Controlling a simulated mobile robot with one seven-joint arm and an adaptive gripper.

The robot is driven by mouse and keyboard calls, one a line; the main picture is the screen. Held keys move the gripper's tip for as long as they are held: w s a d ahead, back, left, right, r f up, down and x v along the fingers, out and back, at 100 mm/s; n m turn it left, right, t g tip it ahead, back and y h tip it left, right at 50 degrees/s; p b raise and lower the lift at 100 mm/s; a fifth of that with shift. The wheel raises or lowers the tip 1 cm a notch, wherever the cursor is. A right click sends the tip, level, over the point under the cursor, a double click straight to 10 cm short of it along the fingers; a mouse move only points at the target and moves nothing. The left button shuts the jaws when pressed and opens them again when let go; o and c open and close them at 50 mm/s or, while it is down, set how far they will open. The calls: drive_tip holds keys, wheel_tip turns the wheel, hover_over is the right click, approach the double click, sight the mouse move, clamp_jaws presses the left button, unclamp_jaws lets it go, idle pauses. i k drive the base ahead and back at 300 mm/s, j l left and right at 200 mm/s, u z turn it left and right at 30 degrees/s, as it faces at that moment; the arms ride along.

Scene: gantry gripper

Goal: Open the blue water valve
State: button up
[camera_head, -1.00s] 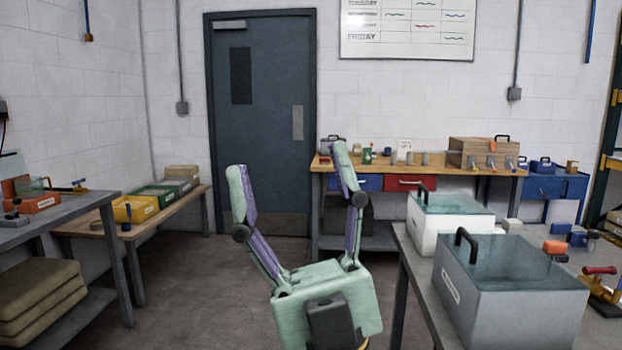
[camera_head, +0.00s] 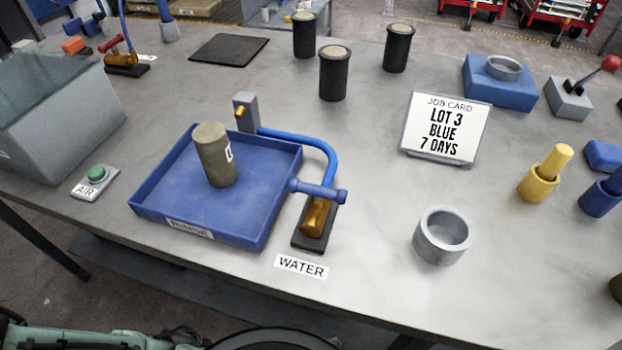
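The blue water valve (camera_head: 318,190) stands on a dark base right of the blue rinse tray, near the front of the grey table. It has a brass body (camera_head: 316,214) and a blue bar handle on top, lying roughly left to right in the picture. A blue hose (camera_head: 318,143) curves from the valve to a grey block (camera_head: 245,112) with a brass nozzle at the tray's back edge. A "WATER" label (camera_head: 301,266) lies in front. No water shows. My gripper is not in the head view now; a piece of my arm shows at the bottom left.
The blue tray (camera_head: 262,222) holds an upright brown cylinder (camera_head: 214,155). A green AIR button (camera_head: 96,174) and grey tank (camera_head: 62,120) are left. A metal cup (camera_head: 442,236), job card (camera_head: 446,128) and yellow peg (camera_head: 545,174) are right. Bare tabletop surrounds the valve's right side.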

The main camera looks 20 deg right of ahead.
sight(294, 185)
drive_tip(key=k+l, duration=0.2)
drive_tip(key=k, duration=0.2)
drive_tip(key=k+l, duration=0.2)
drive_tip(key=k, duration=0.2)
drive_tip(key=k+l, duration=0.2)
drive_tip(key=k, duration=0.15)
drive_tip(key=i, duration=0.5)
